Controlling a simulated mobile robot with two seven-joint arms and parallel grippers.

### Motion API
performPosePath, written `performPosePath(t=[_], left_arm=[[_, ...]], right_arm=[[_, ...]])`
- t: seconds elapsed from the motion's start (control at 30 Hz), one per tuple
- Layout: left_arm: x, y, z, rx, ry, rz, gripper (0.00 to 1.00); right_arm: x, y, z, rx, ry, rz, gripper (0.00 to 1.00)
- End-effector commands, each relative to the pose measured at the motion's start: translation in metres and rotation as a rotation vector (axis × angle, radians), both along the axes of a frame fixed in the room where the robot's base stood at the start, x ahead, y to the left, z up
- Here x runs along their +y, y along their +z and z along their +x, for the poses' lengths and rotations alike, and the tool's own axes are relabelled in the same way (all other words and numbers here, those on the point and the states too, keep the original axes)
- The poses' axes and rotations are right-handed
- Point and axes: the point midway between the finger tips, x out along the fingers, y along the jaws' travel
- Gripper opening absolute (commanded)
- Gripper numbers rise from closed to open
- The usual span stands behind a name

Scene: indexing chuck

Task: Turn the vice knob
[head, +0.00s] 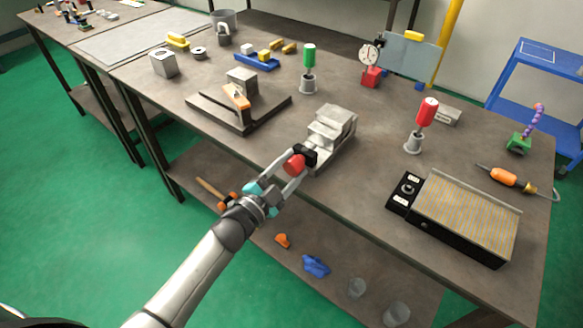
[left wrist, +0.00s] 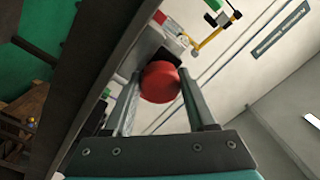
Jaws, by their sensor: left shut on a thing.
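The grey vice (head: 332,130) stands near the front edge of the workbench. Its red knob (head: 294,162) sticks out on the near left side. My left gripper (head: 297,163) reaches in from the lower left, with its two fingers on either side of the red knob. In the left wrist view the red knob (left wrist: 160,82) sits between the fingertips, and the gripper (left wrist: 160,90) is shut on it. The body of the vice is mostly hidden in the wrist view. My right gripper is not seen.
On the workbench (head: 372,182), a black fixture plate (head: 215,115) lies left of the vice. A black box with a ribbed top (head: 465,215) and a red-handled tool in a holder (head: 425,115) stand to the right. The lower shelf (head: 330,270) holds loose items.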

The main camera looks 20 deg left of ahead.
Motion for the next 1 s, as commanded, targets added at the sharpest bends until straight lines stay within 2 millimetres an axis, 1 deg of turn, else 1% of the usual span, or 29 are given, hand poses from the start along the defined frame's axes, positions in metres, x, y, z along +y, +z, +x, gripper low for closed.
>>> performPosePath(t=[0.27,0.3,0.53,0.57,0.83,0.93,1.0], left_arm=[[0.000,-0.001,-0.001,0.000,0.000,0.005,0.01],[0.000,-0.001,0.000,0.000,0.000,0.005,0.59],[0.000,0.000,0.000,0.000,0.000,0.004,0.85],[0.000,0.000,0.000,0.000,0.000,0.004,0.87],[0.000,0.000,-0.001,0.000,0.001,0.003,0.87],[0.002,0.000,-0.007,0.000,0.000,0.003,0.87],[0.005,-0.001,-0.014,0.002,0.000,0.003,0.87]], right_arm=[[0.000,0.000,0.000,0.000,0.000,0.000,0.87],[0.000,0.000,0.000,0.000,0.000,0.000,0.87],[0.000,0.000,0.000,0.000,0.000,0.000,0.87],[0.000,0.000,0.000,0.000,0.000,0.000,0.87],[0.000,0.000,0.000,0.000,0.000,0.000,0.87],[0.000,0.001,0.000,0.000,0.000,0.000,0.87],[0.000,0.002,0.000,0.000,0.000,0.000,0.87]])
